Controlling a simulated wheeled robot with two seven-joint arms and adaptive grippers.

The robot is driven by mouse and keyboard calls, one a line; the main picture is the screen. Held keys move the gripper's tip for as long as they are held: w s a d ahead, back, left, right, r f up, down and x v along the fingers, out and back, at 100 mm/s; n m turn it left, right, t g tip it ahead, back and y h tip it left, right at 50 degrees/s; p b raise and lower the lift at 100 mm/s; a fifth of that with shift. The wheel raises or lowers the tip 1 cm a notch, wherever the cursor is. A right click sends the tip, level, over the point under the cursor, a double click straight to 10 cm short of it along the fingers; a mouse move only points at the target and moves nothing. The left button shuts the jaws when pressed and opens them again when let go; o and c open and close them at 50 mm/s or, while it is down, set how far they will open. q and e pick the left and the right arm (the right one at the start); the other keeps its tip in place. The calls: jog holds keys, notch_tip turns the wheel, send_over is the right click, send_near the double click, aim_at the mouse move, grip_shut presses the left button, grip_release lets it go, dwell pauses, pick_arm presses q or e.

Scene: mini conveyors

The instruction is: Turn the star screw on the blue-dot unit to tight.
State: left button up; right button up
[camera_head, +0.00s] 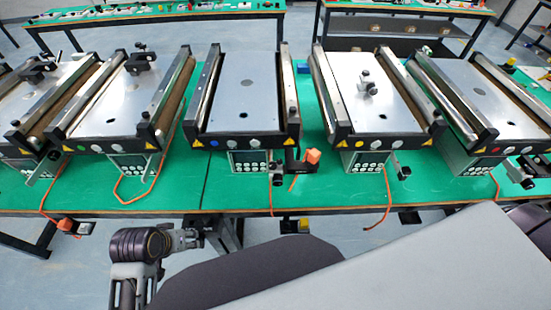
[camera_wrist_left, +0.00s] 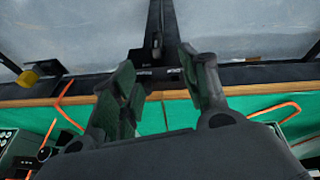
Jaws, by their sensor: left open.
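The blue-dot unit (camera_head: 247,92) is the mini conveyor in the middle of the head view, with a blue dot (camera_head: 214,143) on its front bar. A bracket with a small dark knob (camera_head: 277,179) hangs at its front right; I cannot tell whether this is the star screw, or how tight it is. My left gripper (camera_head: 198,238) is in front of the table's near edge, left of and below that knob, apart from the unit. In the left wrist view its two green-padded fingers (camera_wrist_left: 160,82) are spread, with nothing between them. My right gripper does not show.
Similar conveyors stand on both sides, including a green-dot unit (camera_head: 122,108) and one at right (camera_head: 375,105). An orange-topped part (camera_head: 312,157) sits just right of the knob. Orange cables hang over the green table's edge (camera_head: 225,211). A narrow green strip before the units is clear.

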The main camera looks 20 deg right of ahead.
pick_arm(q)
jog(key=w+d+r+h, duration=0.1)
jog(key=w+d+r, duration=0.1)
jog(key=d+r, duration=0.5)
jog(key=w+d+r+n+g+h, duration=0.1)
jog(key=w+d+r+h, duration=0.15)
jog(key=d, duration=0.75)
jog(key=w+d+r+h, duration=0.1)
jog(key=w+d+r, duration=0.1)
jog(key=d+r, duration=0.5)
jog(key=shift+s+d+r+n+g+y, duration=0.4)
jog(key=shift+s+d+r+y, duration=0.6)
jog(key=shift+d, duration=2.25)
jog(key=shift+s+d+r+n+g+y, duration=0.2)
jog(key=shift+s+d+r+n+y, duration=0.35)
jog(key=shift+d+r, duration=1.75)
jog(key=shift+w+a+r+n+t+y, duration=0.1)
jog(key=shift+w+n+t+y, duration=0.45)
jog(key=shift+n+y, duration=0.3)
jog(key=shift+w+d+r+n+t+y, duration=0.1)
jog(key=shift+w+n+t+y, duration=0.2)
jog(key=shift+w+n+y, duration=0.5)
jog(key=shift+w+a+n+t+y, duration=0.1)
jog(key=shift+w+n+t+y, duration=0.35)
jog(key=shift+n+y, duration=0.45)
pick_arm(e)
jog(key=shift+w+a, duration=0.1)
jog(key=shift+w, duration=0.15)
pick_arm(q)
jog(key=shift+f, duration=0.1)
